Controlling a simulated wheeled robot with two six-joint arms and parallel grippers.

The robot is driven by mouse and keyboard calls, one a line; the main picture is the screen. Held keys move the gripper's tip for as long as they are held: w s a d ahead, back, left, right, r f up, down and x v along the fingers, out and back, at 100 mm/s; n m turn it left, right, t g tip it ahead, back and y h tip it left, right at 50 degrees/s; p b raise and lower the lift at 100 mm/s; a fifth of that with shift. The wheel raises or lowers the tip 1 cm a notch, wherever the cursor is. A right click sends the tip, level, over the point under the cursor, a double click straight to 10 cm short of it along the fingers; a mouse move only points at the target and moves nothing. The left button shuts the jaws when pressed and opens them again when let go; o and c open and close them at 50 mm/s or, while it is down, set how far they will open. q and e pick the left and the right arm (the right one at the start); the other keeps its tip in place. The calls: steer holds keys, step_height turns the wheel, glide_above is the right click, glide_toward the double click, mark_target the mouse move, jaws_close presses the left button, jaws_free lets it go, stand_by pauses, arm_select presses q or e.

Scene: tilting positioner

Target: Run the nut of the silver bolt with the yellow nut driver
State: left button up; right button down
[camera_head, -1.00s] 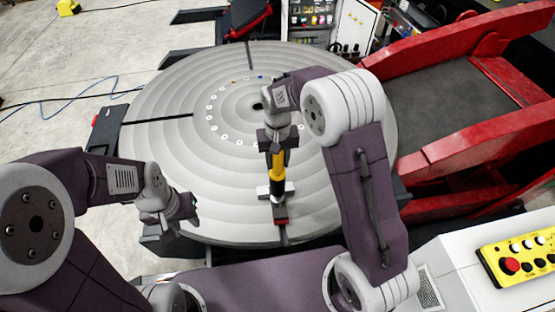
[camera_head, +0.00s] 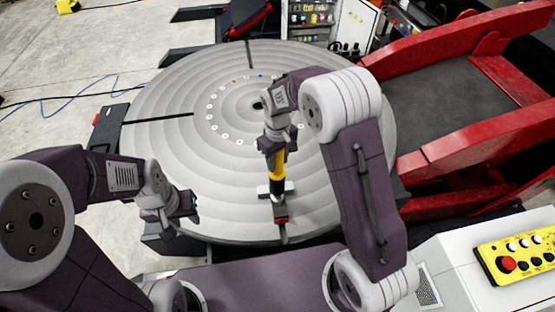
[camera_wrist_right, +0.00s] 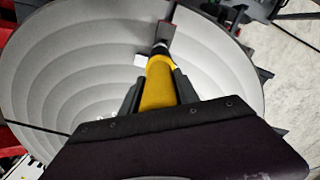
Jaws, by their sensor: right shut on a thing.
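The yellow nut driver (camera_head: 277,167) stands roughly upright over the front part of the round grey table, its dark lower end down at a small fixture. It also shows in the right wrist view (camera_wrist_right: 158,84), between the fingers. My right gripper (camera_head: 273,143) is shut on the driver's upper part. The silver bolt and its nut cannot be made out; the driver's lower end covers that spot. My left gripper (camera_head: 184,208) is at the table's front left edge, away from the driver; its finger gap is not clear.
The round table (camera_head: 165,150) has dark slots and a ring of small marks. A light block (camera_head: 264,190) and a red piece (camera_head: 281,212) sit by the driver's lower end. A red frame (camera_head: 470,140) stands right. A yellow button panel (camera_head: 518,258) is at front right.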

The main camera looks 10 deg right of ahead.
stand_by(0.5)
steer(key=shift+f+b, duration=1.65)
steer(key=shift+f, duration=1.05)
steer(key=shift+r, duration=0.25)
steer(key=shift+s+r+p, duration=0.15)
steer(key=shift+r+p, duration=0.1)
steer(key=shift+p, duration=0.3)
